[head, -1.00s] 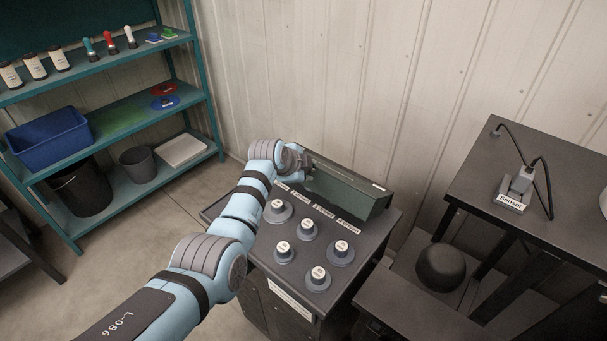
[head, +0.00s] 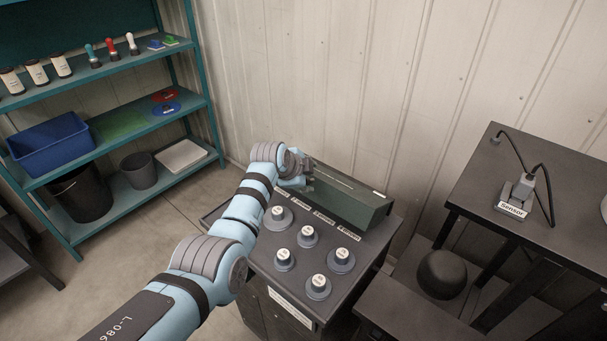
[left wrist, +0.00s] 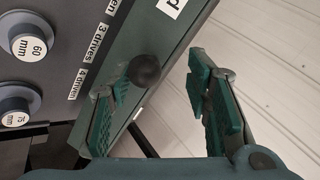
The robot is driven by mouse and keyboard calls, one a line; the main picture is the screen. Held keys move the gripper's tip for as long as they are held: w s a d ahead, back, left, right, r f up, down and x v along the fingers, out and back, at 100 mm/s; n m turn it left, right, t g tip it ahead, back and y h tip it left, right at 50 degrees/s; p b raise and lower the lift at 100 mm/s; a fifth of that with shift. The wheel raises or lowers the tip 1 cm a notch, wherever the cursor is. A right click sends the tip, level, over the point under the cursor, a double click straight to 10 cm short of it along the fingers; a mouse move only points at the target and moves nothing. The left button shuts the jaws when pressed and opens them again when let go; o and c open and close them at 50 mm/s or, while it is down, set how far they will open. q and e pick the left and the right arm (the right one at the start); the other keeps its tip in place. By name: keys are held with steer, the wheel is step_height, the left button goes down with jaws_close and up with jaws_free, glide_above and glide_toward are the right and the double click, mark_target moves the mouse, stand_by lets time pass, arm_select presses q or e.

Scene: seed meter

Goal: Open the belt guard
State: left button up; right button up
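The belt guard (head: 350,202) is a long dark green box along the back edge of the dark bench, and its lid looks closed. In the left wrist view the guard (left wrist: 160,45) runs diagonally, with a round black knob (left wrist: 144,71) on it. My left gripper (head: 303,172) is at the guard's far left end. In the left wrist view its teal fingers (left wrist: 163,85) are apart, one on each side of the knob in the picture. I cannot tell whether they touch the guard. My right gripper is not in view.
Several round pulleys (head: 308,236) with size labels stand on the bench in front of the guard. A corrugated wall (head: 330,80) is close behind. A table with a sensor (head: 516,196) is at the right, and a teal shelf (head: 120,130) at the left.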

arm_select(q)
steer(key=v, duration=1.2)
steer(key=shift+f, duration=0.2)
